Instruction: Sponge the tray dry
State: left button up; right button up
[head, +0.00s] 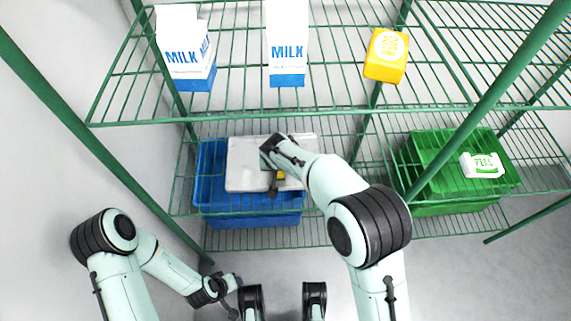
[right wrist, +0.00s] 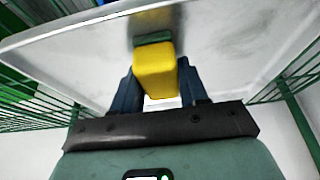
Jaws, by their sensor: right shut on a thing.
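The pale grey tray (head: 243,178) lies over the blue crate on the lower shelf. In the right wrist view the tray (right wrist: 235,55) fills the upper part, its surface smeared and partly shiny. My right gripper (head: 279,178) is over the tray's right half, shut on the yellow sponge (right wrist: 155,72). The sponge's green face (right wrist: 153,38) is turned to the tray and appears against it; exact contact is hard to tell. In the head view the gripper mostly hides the sponge (head: 281,175). My left gripper (head: 228,284) is low, in front of the rack and away from the tray; its jaws are unclear.
The blue crate (head: 250,220) is under the tray. A green crate (head: 440,208) with a white label stands at right. Two milk cartons (head: 186,55) (head: 287,45) and a yellow block (head: 386,55) stand on the upper wire shelf (head: 330,70). Green posts (head: 490,100) frame the rack.

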jog(key=shift+s+a+f, duration=0.25)
jog(key=shift+a+f, duration=0.1)
jog(key=shift+a, duration=0.1)
jog(key=shift+r, duration=0.3)
jog(key=shift+w+d+r+p, duration=0.1)
jog(key=shift+r+p, duration=0.9)
jog(key=shift+r, duration=0.45)
jog(key=shift+w+r+p, duration=0.1)
jog(key=shift+r+p, duration=0.9)
jog(key=shift+r, duration=0.4)
jog(key=shift+r, duration=0.1)
